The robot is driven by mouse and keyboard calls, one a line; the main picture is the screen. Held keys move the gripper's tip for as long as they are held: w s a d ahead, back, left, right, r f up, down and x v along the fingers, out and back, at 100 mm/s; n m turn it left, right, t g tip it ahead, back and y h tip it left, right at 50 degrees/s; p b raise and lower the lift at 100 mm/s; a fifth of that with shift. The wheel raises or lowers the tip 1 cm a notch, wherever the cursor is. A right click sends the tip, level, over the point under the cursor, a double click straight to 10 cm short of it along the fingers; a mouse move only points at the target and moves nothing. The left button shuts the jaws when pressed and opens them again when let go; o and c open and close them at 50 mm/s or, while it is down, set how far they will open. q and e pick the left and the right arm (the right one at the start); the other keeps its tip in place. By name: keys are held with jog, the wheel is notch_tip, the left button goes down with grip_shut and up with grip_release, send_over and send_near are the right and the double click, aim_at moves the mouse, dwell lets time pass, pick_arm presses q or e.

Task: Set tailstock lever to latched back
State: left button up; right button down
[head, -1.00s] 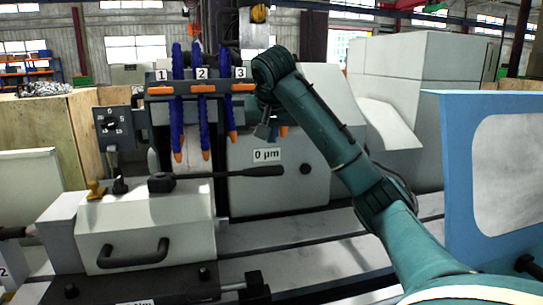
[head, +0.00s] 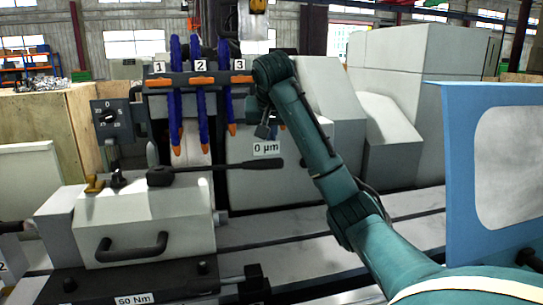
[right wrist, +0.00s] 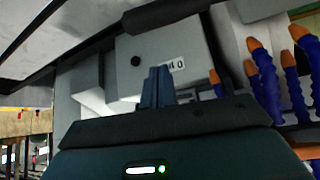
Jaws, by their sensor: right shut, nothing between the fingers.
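The tailstock lever (head: 215,171) is a black bar with a thick grip, on top of the pale tailstock housing (head: 150,215). Its hub is at the left and its grip points right, nearly level. My right gripper (head: 266,131) is above and behind the grip end, apart from it in the picture. In the right wrist view its two fingers (right wrist: 157,88) are together and empty. A dark bar that looks like the lever's grip (right wrist: 165,12) crosses the top of that view, beyond the fingertips. My left gripper is out of view.
Blue hoses with orange tips (head: 203,105) hang from a numbered bar just left of my right gripper. A pale housing with a "0 µm" label (head: 267,148) stands behind. A blue-framed panel (head: 455,170) is at the right. The rails (head: 290,230) look clear.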

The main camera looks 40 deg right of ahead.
aim_at(271, 160)
pick_arm(q)
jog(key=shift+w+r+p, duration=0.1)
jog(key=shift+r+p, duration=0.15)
jog(key=shift+p, duration=0.4)
pick_arm(e)
notch_tip(271, 160, down, 6)
jog(key=shift+r, duration=0.25)
